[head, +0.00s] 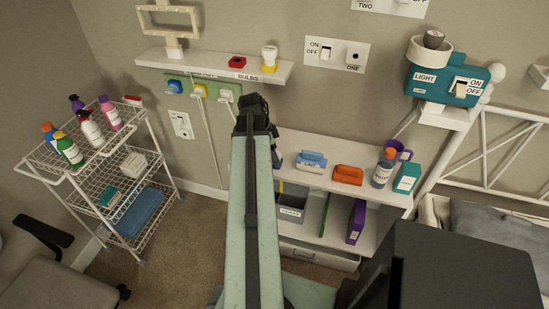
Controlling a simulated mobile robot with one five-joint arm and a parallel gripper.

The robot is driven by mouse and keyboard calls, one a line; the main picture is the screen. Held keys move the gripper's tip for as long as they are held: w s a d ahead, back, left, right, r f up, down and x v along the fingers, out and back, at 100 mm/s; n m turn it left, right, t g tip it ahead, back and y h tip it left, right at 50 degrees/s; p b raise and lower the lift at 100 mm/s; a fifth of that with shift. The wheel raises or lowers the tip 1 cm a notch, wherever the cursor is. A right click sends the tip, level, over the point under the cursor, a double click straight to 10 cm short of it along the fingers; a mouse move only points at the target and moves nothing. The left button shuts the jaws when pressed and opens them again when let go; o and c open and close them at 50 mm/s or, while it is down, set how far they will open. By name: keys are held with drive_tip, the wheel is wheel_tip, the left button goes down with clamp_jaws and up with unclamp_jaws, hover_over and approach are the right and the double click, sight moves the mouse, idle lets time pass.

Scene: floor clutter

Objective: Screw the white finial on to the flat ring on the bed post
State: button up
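A white rounded knob, which looks like the finial (499,71), shows at the top of the white bed post (487,95) at the right. It is partly behind the teal light box. I cannot tell whether it is seated on the post or sits apart. No flat ring can be made out. My gripper (254,106) is the dark end of my raised arm at the centre, in front of the wall below the bulb shelf, well left of the bed post. Its fingers are too dark and small to tell open from shut.
The teal light box (447,80) stands on a small white ledge by the bed frame (515,150). A bulb shelf (215,66) hangs above my gripper. A low shelf unit (330,178) with bottles and boxes stands centre right. A wire cart (100,160) is at left.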

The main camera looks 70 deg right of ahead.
clamp_jaws()
drive_tip(key=shift+r, duration=0.1)
drive_tip(key=shift+r+p, duration=0.55)
drive_tip(key=shift+p, duration=0.1)
drive_tip(key=shift+r+p, duration=1)
drive_tip(key=shift+r, duration=0.05)
